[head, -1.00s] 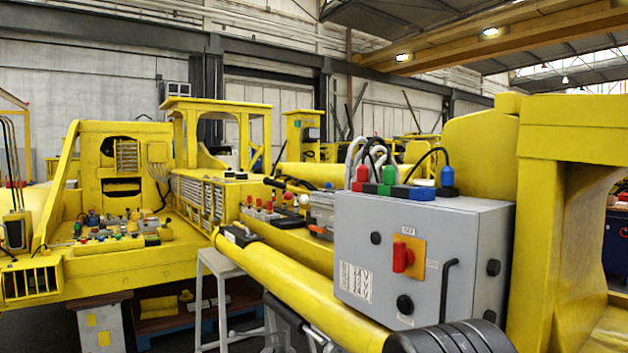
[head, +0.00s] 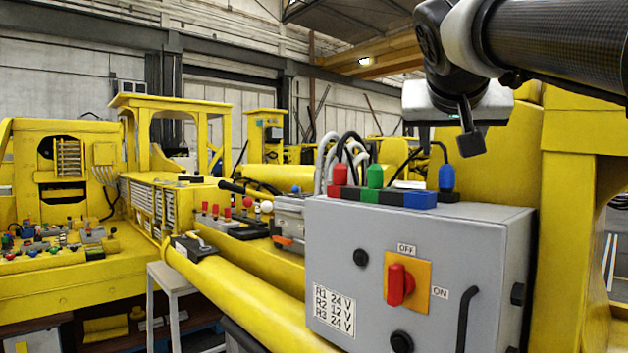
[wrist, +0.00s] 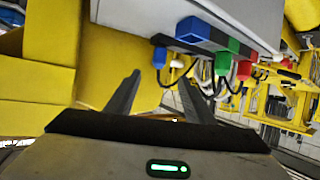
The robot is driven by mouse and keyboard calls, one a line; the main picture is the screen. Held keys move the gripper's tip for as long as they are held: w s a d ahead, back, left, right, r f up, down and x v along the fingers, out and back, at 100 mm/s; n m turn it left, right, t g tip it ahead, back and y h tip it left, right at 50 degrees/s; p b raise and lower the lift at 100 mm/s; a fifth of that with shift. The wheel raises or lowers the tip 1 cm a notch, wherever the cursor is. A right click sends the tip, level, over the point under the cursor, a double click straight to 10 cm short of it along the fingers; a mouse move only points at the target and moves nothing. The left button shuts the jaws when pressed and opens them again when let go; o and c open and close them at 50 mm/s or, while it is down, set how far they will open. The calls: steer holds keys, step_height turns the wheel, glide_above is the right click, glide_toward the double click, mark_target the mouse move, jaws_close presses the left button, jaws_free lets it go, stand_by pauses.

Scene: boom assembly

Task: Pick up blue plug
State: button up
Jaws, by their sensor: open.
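The blue plug (head: 446,178) stands upright at the right end of the socket row on top of the grey control box (head: 332,245), with a black cable looping from its top. It also shows in the wrist view (wrist: 159,58), just ahead of the fingertips and roughly between them. My gripper (head: 447,138) hangs just above the plug in the head view, and its two fingers also show in the wrist view (wrist: 160,82). The fingers are apart and nothing is between them. The plug looks clear of both fingers, though the exact gap is hard to judge.
Next to the plug is a blue socket block (head: 420,200). A green plug (head: 375,177) and a red plug (head: 340,174) stand farther left with grey and black cables. A yellow machine wall (head: 567,230) rises close on the right. A red switch (head: 398,285) is on the box front.

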steer(key=p, duration=0.1)
glide_toward(447, 172)
steer(key=x, duration=0.3)
steer(key=shift+w+d, duration=0.1)
steer(key=shift+w, duration=0.35)
steer(key=shift+p+x, duration=0.8)
steer(key=shift+x, duration=2.2)
steer(key=shift+s+f, duration=0.1)
steer(key=shift+f, duration=0.1)
steer(key=c, duration=1.1)
steer(key=shift+c, duration=0.2)
step_height(447, 172, up, 10)
steer(key=p, duration=0.2)
